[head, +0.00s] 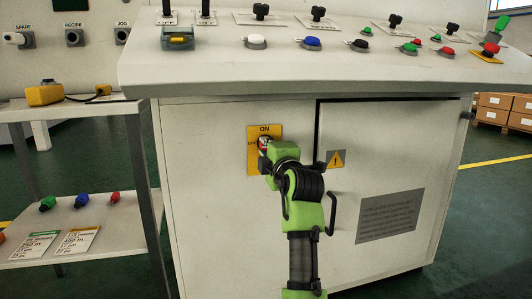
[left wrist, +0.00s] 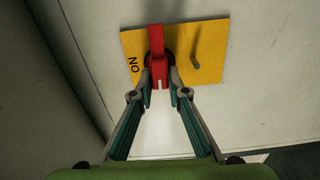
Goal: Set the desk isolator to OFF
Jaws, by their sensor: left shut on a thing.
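The desk isolator is a yellow plate (head: 265,129) on the front of the white console, with ON at its top and a small, partly hidden label at its left edge. Its red handle (left wrist: 157,60) shows clearly in the left wrist view, where the plate (left wrist: 215,40) appears turned with ON at the left. There the handle runs up and down the picture, not towards ON. My left gripper (left wrist: 159,97) has its fingertips closed on both sides of the handle's near end. In the head view my left gripper (head: 267,152) covers most of the handle. My right gripper is in neither view.
A cabinet door (head: 390,150) with a warning label (head: 337,160) is right of the plate. The sloped console top (head: 330,60) with buttons and switches overhangs above. A shelf (head: 70,240) stands left.

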